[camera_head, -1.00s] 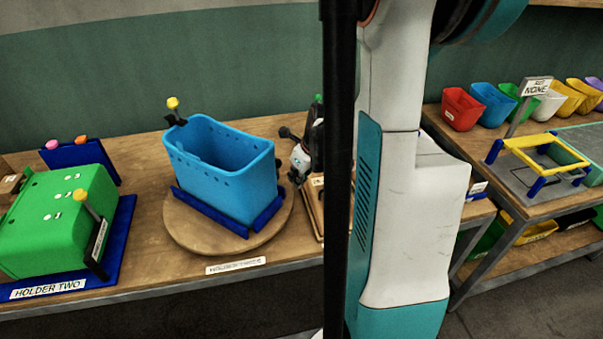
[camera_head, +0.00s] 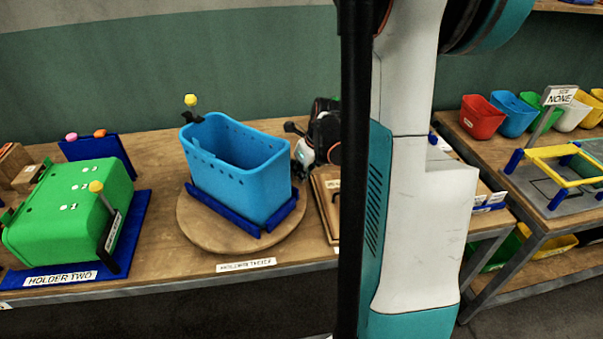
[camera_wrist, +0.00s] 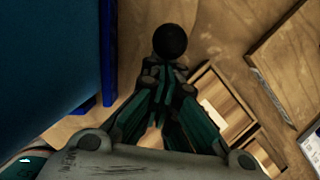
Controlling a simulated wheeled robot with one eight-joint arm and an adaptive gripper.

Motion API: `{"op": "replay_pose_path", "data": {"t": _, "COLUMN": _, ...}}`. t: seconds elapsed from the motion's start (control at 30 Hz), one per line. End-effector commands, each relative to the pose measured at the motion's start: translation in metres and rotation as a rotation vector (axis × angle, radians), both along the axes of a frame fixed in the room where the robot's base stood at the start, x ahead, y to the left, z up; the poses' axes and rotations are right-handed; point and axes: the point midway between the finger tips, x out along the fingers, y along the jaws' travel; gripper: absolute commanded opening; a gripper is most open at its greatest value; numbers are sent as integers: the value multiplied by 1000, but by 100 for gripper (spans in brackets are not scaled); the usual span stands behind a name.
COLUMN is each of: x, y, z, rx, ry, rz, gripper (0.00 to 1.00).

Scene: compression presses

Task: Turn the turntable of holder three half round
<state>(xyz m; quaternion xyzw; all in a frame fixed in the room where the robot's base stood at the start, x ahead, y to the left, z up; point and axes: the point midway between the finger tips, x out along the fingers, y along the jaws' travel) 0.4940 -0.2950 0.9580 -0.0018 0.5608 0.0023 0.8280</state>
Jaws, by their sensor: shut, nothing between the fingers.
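Holder three's turntable (camera_head: 205,236) is a round wooden disc on the bench. A blue bin (camera_head: 240,185) stands upright on it between dark blue guides (camera_head: 228,218), with a yellow-topped clip (camera_head: 190,101) at its far left corner. My gripper (camera_wrist: 165,74) is shut and empty, pointing down beside the bin's right side. In the wrist view a round black knob (camera_wrist: 170,40) lies just beyond the fingertips; I cannot tell whether they touch it. The bin's dark blue wall (camera_wrist: 45,70) fills the left of that view. My arm's column hides part of the bench to the right.
A green bin (camera_head: 70,210) lies in holder two at the left. A wooden tray (camera_head: 322,200) is close to the turntable's right. A second bench at the right carries a yellow frame (camera_head: 545,155) and a row of coloured bins (camera_head: 483,118).

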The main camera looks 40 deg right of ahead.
Motion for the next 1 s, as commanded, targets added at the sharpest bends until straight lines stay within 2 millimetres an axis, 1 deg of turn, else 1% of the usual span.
{"op": "replay_pose_path", "data": {"t": 0.27, "x": 15, "y": -8, "z": 0, "rx": 1, "ry": -1, "rz": 87, "gripper": 0}}
{"op": "replay_pose_path", "data": {"t": 0.6, "x": 43, "y": -18, "z": 0, "rx": 0, "ry": -1, "rz": 253, "gripper": 0}}
{"op": "replay_pose_path", "data": {"t": 1.0, "x": 79, "y": -23, "z": 0, "rx": 1, "ry": -1, "rz": 454, "gripper": 0}}
